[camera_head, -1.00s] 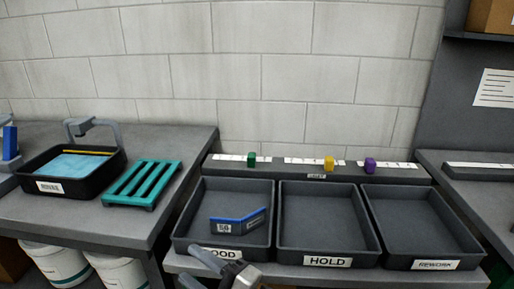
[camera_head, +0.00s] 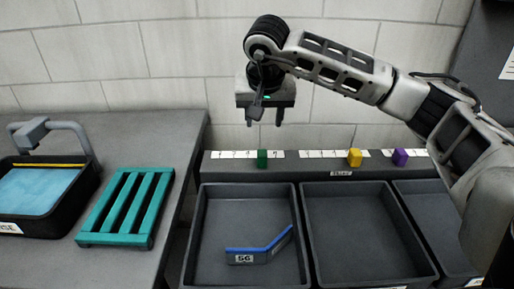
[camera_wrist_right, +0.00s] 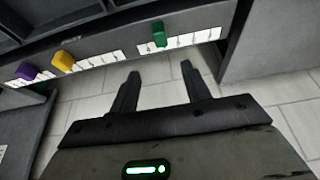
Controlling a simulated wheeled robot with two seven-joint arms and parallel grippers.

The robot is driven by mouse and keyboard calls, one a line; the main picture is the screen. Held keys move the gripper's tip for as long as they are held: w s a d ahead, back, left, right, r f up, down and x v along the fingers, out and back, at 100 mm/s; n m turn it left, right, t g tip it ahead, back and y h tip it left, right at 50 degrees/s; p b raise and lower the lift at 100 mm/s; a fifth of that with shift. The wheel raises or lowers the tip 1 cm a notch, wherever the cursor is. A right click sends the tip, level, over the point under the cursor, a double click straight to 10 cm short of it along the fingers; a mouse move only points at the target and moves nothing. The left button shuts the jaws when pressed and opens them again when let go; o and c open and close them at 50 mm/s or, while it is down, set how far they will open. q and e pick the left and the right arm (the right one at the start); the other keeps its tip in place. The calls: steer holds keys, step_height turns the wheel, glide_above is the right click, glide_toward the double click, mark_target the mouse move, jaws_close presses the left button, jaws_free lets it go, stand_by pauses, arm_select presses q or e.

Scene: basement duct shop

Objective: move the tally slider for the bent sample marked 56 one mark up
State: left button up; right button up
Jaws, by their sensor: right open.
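The bent sample marked 56 (camera_head: 245,258), blue along its upper edge, lies in the left tray (camera_head: 193,235). Behind the trays a tally rail (camera_head: 225,168) carries a green slider (camera_head: 262,158), a yellow slider (camera_head: 354,157) and a purple slider (camera_head: 400,157), each on a white marked strip. The right wrist view also shows the green slider (camera_wrist_right: 159,38), yellow slider (camera_wrist_right: 63,61) and purple slider (camera_wrist_right: 28,71). My right gripper (camera_head: 265,122) is open and empty, fingers down, above the green slider and apart from it. My left gripper is out of view.
The middle tray (camera_head: 360,235) looks empty; my right arm partly covers the right tray (camera_head: 425,215). On the left bench stand a teal rack (camera_head: 125,205) and a black bin (camera_head: 80,200) with blue contents. A block wall (camera_head: 170,50) rises behind the rail.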

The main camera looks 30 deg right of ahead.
mark_target(262, 153)
steer(key=p+x, duration=0.1)
steer(key=x, duration=1.4)
steer(key=shift+s+a+f, duration=0.1)
steer(key=shift+f, duration=0.15)
